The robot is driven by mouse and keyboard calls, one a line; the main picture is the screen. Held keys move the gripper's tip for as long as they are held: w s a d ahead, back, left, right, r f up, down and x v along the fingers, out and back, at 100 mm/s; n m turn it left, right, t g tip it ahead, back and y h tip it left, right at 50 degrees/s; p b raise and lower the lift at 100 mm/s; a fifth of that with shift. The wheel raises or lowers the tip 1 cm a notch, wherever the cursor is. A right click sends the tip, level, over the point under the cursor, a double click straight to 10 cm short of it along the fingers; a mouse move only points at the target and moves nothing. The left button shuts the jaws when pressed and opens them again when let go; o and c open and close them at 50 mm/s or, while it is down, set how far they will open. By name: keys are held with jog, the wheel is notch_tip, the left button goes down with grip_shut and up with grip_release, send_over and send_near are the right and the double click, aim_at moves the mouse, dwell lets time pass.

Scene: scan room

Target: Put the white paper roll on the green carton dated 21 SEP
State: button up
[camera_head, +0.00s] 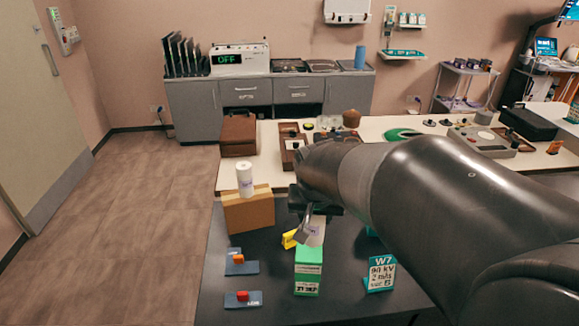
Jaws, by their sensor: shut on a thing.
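The green carton (308,272) stands upright on the dark table, with a white band at its lower front reading 21 SEP. My gripper (309,226) is directly above and behind the carton's top in the picture. It is shut on a white paper roll (317,233) with faint purple print, partly hidden by a finger and my wrist. The roll's lower end meets the carton's top edge in the picture; I cannot tell whether they touch. Another white cylinder (244,178) with a label stands on a brown cardboard box (248,212) to the left.
The dark table (222,278) also holds a yellow object (289,239) beside the gripper, two blue pieces with orange (239,259) and red (243,296) tops, and a teal W7 sign (381,275) at right. My arm hides the table's right side.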

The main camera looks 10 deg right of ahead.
aim_at(311, 228)
jog(key=shift+w+a+f, duration=0.15)
jog(key=shift+a+f, duration=0.1)
jog(key=shift+a, duration=0.05)
jog(key=shift+f, duration=2)
jog(key=shift+f, duration=0.2)
jog(key=o, duration=1)
